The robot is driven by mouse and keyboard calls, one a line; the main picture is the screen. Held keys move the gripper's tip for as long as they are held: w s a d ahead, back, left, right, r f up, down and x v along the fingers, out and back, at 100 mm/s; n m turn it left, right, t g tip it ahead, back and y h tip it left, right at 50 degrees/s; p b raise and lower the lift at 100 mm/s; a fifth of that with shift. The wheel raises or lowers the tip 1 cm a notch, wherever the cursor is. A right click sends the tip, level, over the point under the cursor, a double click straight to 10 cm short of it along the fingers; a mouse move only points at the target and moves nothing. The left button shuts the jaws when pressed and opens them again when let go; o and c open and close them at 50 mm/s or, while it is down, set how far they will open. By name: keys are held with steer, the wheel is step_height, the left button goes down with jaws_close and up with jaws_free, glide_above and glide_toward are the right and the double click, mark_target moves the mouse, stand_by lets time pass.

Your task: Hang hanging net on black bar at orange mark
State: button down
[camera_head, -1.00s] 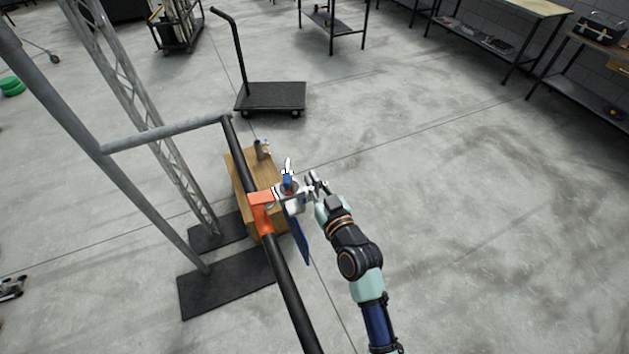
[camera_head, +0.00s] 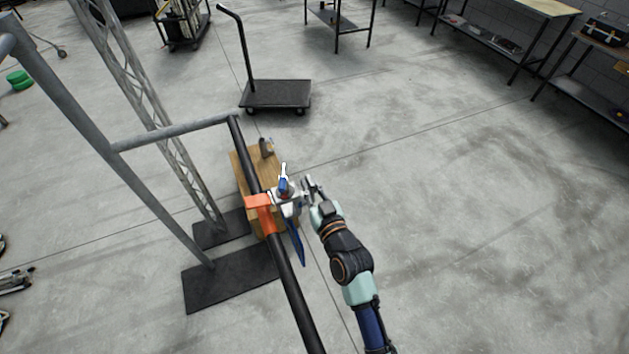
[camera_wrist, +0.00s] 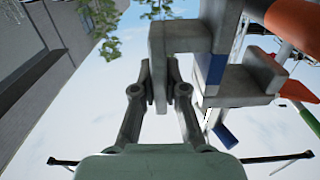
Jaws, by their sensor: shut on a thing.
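The black bar (camera_head: 290,290) runs diagonally on its grey frame, with an orange mark (camera_head: 259,203) around its middle part. My gripper (camera_head: 306,191) is just right of the mark. It is shut on a grey metal part of the hanging net (camera_head: 287,197), which also has blue parts, one hanging down below as a dark blue strip. The net's metal part appears close against the bar at the mark; contact cannot be told. In the wrist view my fingers (camera_wrist: 160,92) close on the grey metal part (camera_wrist: 185,38), and orange (camera_wrist: 295,20) shows at the upper right.
A wooden box (camera_head: 242,166) stands below the bar, with a small grey item (camera_head: 266,148) on it. A grey lattice truss (camera_head: 150,110) and black base plates (camera_head: 230,280) are at left. A flat cart (camera_head: 275,96) stands behind.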

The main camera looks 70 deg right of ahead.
mark_target(287, 195)
steer(key=shift+w+a+r+p, duration=0.2)
steer(key=shift+w+a+p, duration=0.2)
steer(key=shift+p, duration=0.35)
steer(key=shift+w+a+p, duration=0.75)
steer(key=shift+a+p, duration=0.15)
steer(key=shift+p, duration=1.35)
steer(key=shift+w+a+p, duration=0.5)
steer(key=shift+w+p, duration=0.2)
steer(key=shift+p, duration=1.2)
steer(key=shift+w+a+p, duration=0.3)
steer(key=shift+a+p, duration=0.2)
steer(key=shift+p, duration=1.55)
steer(key=shift+f, duration=0.25)
steer(key=shift+f+b, duration=1)
